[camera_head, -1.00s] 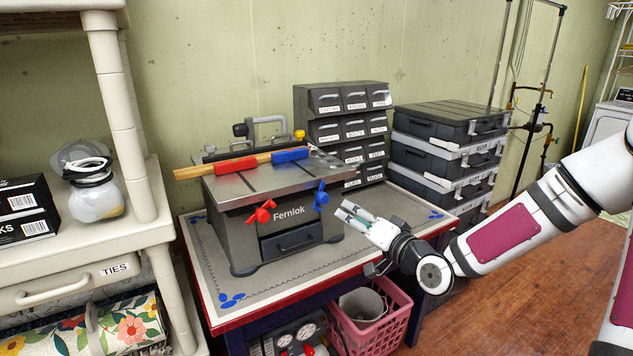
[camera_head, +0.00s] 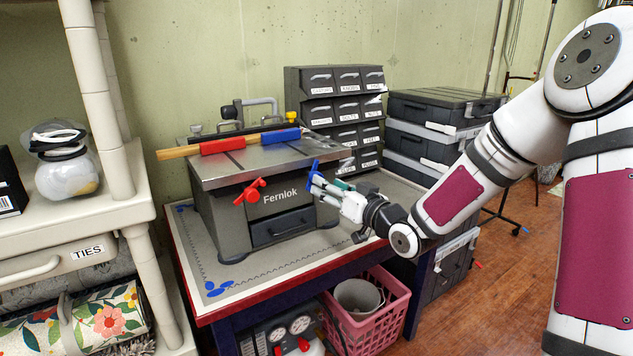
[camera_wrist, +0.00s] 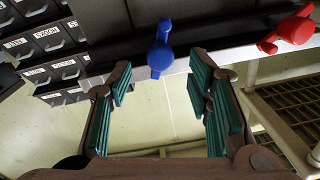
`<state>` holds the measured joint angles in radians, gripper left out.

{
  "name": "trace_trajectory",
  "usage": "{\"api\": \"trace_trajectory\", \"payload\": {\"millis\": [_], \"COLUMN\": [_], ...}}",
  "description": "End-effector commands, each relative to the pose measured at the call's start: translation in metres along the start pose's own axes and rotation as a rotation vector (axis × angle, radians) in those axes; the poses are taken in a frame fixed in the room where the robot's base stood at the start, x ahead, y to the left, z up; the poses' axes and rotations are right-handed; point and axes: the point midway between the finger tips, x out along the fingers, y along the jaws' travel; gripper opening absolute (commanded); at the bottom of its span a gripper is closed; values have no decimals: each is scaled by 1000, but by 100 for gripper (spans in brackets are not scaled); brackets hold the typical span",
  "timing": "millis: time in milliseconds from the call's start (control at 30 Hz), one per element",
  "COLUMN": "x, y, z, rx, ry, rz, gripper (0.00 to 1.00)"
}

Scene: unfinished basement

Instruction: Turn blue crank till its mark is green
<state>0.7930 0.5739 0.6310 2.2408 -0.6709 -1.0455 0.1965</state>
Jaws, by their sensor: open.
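The blue crank (camera_head: 314,172) sits on the front face of the grey Fernlok machine (camera_head: 227,217), near its right corner. In the wrist view the blue crank (camera_wrist: 160,55) lies ahead of my fingers, roughly centred between them. My gripper (camera_head: 328,185) is open at the right of the machine, its fingertips close to the crank; I cannot tell whether they touch it. In the wrist view my gripper (camera_wrist: 160,90) has nothing between its teal pads. No green mark on the crank can be made out. A red crank (camera_head: 250,192) is on the same face, to the left.
A wooden bar with red and blue sleeves (camera_head: 228,144) lies on the machine's top. A drawer cabinet (camera_head: 335,115) and stacked dark cases (camera_head: 432,145) stand behind. A pink basket (camera_head: 372,330) is under the table (camera_head: 205,305). A beige shelf (camera_head: 95,215) is at left.

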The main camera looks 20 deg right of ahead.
Motion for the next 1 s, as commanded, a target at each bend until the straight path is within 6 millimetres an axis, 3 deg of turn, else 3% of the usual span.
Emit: {"api": "trace_trajectory", "payload": {"millis": [100, 300, 767, 967, 1000], "x": [23, 50, 60, 60, 60], "y": [0, 0, 0, 0, 0], "z": [1, 1, 0, 0, 0], "rx": [0, 0, 0, 0, 0], "ry": [2, 1, 0, 0, 0], "rz": [-2, -1, 0, 0, 0], "gripper": [46, 46, 46, 1, 0]}}
